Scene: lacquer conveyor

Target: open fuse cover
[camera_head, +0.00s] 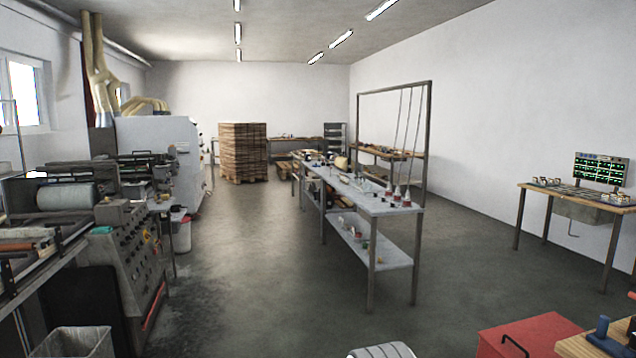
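I cannot make out a fuse cover for sure in this view. A dark panel with rows of green lights (599,170) stands upright at the back of a wooden table at the far right; whether it has a cover is too small to tell. My gripper is not in view. A rounded, ribbed pale grey thing shows at the bottom edge, mostly cut off, and I cannot tell what it is.
A long grey workbench (385,206) with a tall frame stands mid-room. The wooden table (535,190) holds small jars. A red box (530,336) is near at bottom right. Machines (125,255) and a bin (78,343) line the left. Floor between is clear.

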